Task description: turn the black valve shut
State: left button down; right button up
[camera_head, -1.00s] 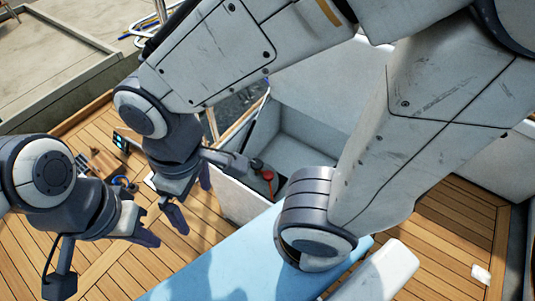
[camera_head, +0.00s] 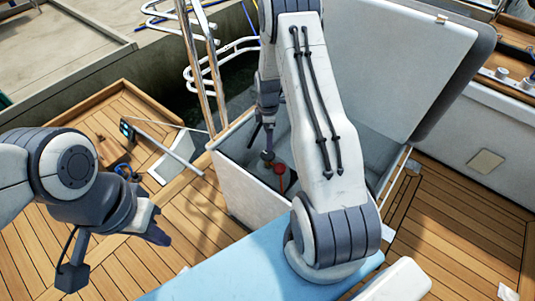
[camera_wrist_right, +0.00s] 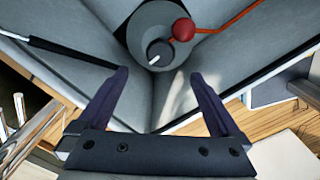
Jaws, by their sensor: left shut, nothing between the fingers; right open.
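The black valve (camera_wrist_right: 160,52) is a round black knob with a white mark, on the end of a grey cylinder in the right wrist view. A red ball (camera_wrist_right: 183,29) on an orange-red rod is beside it. My right gripper (camera_wrist_right: 160,73) is open and empty, its fingers pointing toward the knob from either side, short of it. In the head view my right arm reaches down into the open white locker (camera_head: 240,185), and a red part (camera_head: 280,170) shows inside; the knob is not clear there. My left gripper (camera_head: 158,236) is shut and empty over the deck at left.
The locker's raised lid (camera_head: 400,65) stands behind my right arm. A light-blue bench surface (camera_head: 225,270) lies in front of the locker. A black rod (camera_wrist_right: 40,45) crosses the locker corner in the wrist view. Metal rails (camera_head: 195,75) stand at its left. Wooden deck is open at right.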

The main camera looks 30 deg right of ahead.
aim_at(268, 154)
notch_tip(268, 154, down, 10)
jog(key=shift+r+b, duration=0.15)
jog(key=shift+b, duration=0.15)
jog(key=c, duration=1.3)
